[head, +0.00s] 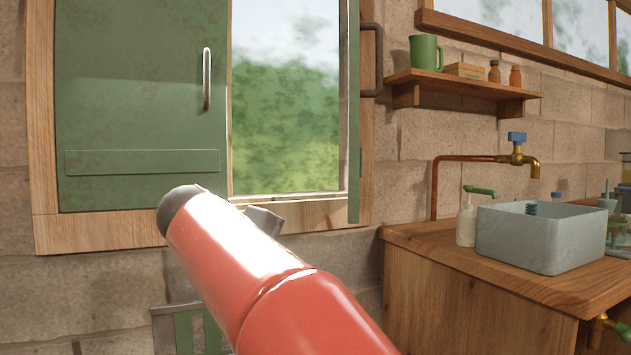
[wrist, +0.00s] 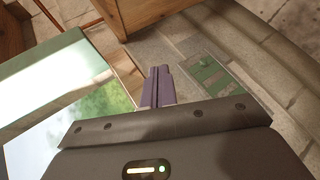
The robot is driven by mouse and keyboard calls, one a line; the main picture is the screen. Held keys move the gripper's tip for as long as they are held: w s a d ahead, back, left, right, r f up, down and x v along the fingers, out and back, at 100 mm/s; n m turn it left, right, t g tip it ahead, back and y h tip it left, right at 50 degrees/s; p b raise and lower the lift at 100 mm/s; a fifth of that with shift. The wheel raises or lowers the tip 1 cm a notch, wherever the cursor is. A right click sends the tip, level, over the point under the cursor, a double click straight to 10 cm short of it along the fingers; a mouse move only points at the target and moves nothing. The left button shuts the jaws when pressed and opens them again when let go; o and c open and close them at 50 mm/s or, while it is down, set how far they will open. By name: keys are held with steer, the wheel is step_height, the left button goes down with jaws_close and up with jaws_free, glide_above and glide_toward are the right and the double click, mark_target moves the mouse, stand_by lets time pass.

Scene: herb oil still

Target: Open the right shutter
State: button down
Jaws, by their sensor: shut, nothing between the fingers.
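The right shutter (head: 354,110) is a green panel swung out from the window, seen nearly edge-on in the head view at the right side of the opening. Its dark handle (head: 378,60) sticks out to the right. The left shutter (head: 140,95) is green and covers the left half of the window. My gripper (wrist: 157,72) is shut and empty in the wrist view. No contact with the shutter is visible.
A wooden counter (head: 440,245) with a grey basin (head: 540,238) stands at the right, below a brass tap (head: 517,155). A shelf (head: 460,84) with a green mug (head: 425,52) is on the wall right of the shutter. A low green panel (wrist: 208,72) shows in the wrist view.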

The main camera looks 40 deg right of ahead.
steer(key=w+d+r+m+g+h, duration=0.1)
steer(key=w+r+m+g+h, duration=0.15)
steer(key=r, duration=0.45)
steer(key=w+r+m+g+h, duration=0.1)
steer(key=w+r+g+h, duration=0.1)
steer(key=r+h, duration=0.35)
steer(key=s+d+r+y, duration=0.1)
steer(key=s+d, duration=0.1)
steer(key=d, duration=1)
steer(key=shift+s+d+r+n, duration=0.15)
steer(key=shift+d+n, duration=0.1)
steer(key=shift+n, duration=0.1)
steer(key=shift+s+d+t, duration=0.1)
steer(key=shift+t, duration=0.15)
